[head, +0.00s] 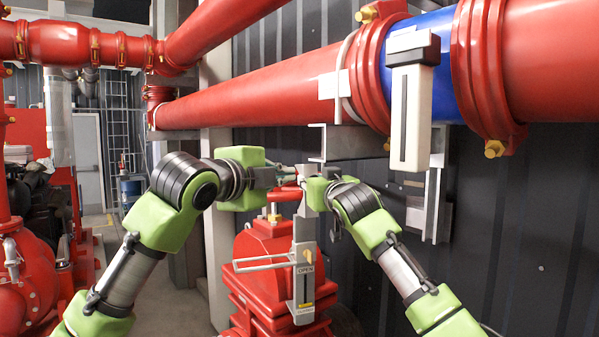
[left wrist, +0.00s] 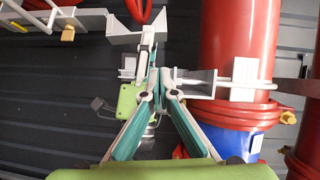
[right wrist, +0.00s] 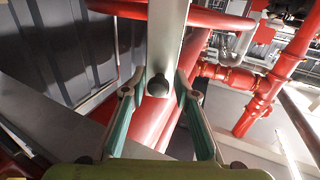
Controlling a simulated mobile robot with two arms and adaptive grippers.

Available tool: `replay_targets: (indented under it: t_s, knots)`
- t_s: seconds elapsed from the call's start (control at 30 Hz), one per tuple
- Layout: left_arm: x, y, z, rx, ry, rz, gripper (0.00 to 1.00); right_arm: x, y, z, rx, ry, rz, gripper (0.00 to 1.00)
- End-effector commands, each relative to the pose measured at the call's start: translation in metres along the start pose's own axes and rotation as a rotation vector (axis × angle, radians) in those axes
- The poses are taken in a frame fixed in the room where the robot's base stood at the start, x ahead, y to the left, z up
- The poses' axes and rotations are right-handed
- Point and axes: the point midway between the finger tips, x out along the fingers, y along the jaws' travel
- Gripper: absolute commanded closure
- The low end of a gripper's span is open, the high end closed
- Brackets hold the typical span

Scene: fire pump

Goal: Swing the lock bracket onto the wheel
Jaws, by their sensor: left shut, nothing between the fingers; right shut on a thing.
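The lock bracket (head: 303,262) is a grey upright bar with an OPEN label and a thin loop handle on its left side. It stands in front of the red valve. The red wheel (head: 284,194) is partly hidden behind the bracket and my grippers; its rim shows in the right wrist view (right wrist: 215,18). My right gripper (head: 312,188) is shut on the bracket's bar, which runs between its fingers with a black knob (right wrist: 158,86) in the right wrist view. My left gripper (left wrist: 154,74) is shut and empty, close beside the bracket's top, at the wheel's height.
A large red pipe (head: 245,92) with a blue section (head: 420,65) runs above and behind my grippers. A white and grey box (head: 410,115) hangs from it at the right. A dark ribbed wall stands behind. Floor shows at the left.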

Motion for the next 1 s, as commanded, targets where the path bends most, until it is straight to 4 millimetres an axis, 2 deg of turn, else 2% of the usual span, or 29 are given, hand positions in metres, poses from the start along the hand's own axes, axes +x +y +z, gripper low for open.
replay_targets:
  t_s: [0.17,0.77,1.0]
  knots:
    - [0.010,-0.003,-0.001,0.019,-0.005,0.002,1.00,0.000,0.003,0.000,-0.006,-0.001,0.005,1.00]
    - [0.098,-0.003,-0.001,0.015,-0.005,0.001,1.00,0.000,0.002,0.000,-0.006,-0.001,0.005,1.00]
    - [0.117,-0.003,0.019,0.014,-0.005,0.001,1.00,0.000,0.003,0.001,-0.006,-0.001,0.005,1.00]
